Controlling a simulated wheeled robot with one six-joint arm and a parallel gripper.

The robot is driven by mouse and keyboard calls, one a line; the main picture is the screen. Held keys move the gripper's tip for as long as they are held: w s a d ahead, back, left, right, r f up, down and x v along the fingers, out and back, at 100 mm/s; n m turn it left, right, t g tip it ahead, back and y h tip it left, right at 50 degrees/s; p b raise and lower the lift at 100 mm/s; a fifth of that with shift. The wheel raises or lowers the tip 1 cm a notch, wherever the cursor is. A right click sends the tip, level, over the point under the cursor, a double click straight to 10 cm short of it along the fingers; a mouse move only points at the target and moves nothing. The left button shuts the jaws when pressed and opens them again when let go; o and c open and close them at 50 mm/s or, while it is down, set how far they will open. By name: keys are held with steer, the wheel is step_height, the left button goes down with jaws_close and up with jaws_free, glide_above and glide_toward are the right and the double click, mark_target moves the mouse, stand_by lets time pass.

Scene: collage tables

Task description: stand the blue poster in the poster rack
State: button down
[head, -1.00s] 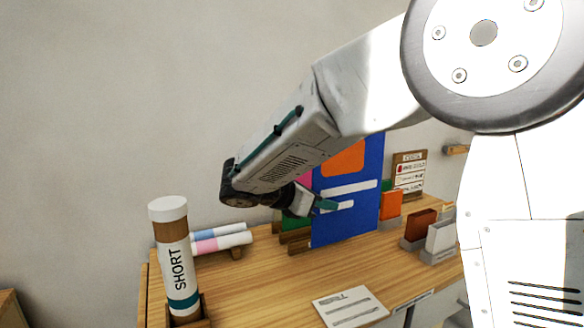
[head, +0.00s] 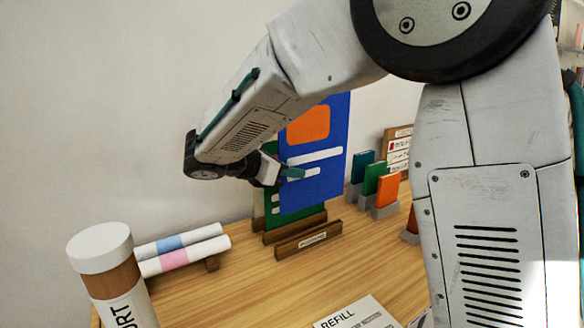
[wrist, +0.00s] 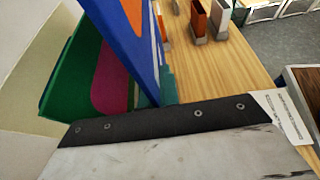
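The blue poster (head: 328,130), with an orange patch and white bars, is upright in my gripper (head: 292,173). A teal finger lies across its face near its left edge; the other finger is hidden behind the card. The wooden poster rack (head: 309,241), with a label on its front bar, stands on the table below. The poster's bottom edge shows just above the rack's rear bar; I cannot tell whether it touches. A green poster (head: 270,207) stands in the rack behind. In the wrist view the blue poster (wrist: 128,35) leans close to the green and pink one (wrist: 62,88).
Rolled posters (head: 180,248) lie on a holder left of the rack. A white-capped tube (head: 100,248) stands at front left. Small coloured cards in grey holders (head: 386,190) stand to the right. A REFILL sheet (head: 355,314) lies in front; bare tabletop lies between.

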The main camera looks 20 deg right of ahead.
mark_target(290, 210)
steer(key=shift+f, duration=3.6)
steer(key=shift+s+a, duration=0.1)
steer(key=shift+a, duration=0.2)
steer(key=shift+f, duration=0.1)
steer(key=shift+f, duration=1.25)
steer(key=shift+f, duration=1.1)
steer(key=c, duration=1.6)
jaws_free()
